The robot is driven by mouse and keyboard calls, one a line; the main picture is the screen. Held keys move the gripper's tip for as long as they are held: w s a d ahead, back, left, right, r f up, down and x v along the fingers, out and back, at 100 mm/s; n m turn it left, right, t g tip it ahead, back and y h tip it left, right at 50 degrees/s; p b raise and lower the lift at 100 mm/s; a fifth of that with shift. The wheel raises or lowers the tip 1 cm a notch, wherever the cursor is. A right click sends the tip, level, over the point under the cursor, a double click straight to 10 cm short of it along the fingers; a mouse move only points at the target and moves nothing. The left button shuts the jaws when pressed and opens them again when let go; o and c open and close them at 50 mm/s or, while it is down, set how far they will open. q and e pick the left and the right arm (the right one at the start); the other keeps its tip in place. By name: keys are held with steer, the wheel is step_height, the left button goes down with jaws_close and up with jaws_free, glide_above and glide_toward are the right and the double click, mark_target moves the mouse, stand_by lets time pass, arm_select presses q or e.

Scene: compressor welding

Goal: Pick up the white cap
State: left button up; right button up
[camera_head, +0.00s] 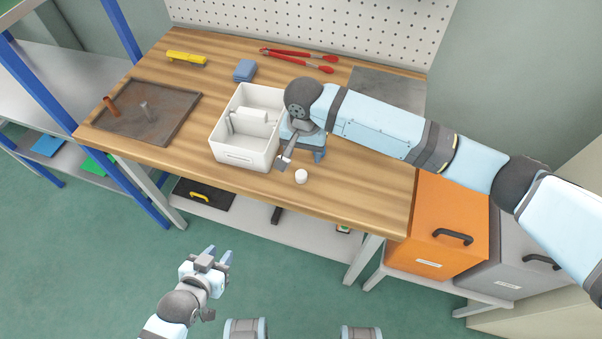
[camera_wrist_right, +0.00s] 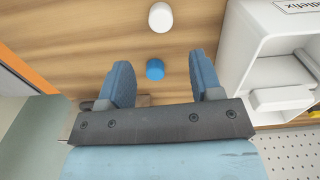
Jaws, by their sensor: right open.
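The white cap (camera_head: 301,177) stands on the wooden table near its front edge, just in front of my right gripper (camera_head: 304,154). In the right wrist view the white cap (camera_wrist_right: 160,17) is at the top, beyond the open fingertips (camera_wrist_right: 160,62). A small blue cap (camera_wrist_right: 155,69) shows on the table in the gap between the fingers in that view; it is hidden in the head view. My right gripper is open and holds nothing. My left gripper (camera_head: 219,256) is open and empty, in front of the table and over the floor.
A white divided box (camera_head: 246,157) stands left of my right gripper. A brown tray (camera_head: 170,125) with two upright pieces, a yellow tool (camera_head: 186,58), a blue block (camera_head: 244,70) and red-handled tongs (camera_head: 297,59) lie further off. The front right of the tabletop is clear.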

mark_target(301, 176)
step_height(301, 176, down, 8)
steer(key=shift+a+f, duration=0.1)
steer(key=shift+a, duration=0.05)
steer(key=c, duration=0.9)
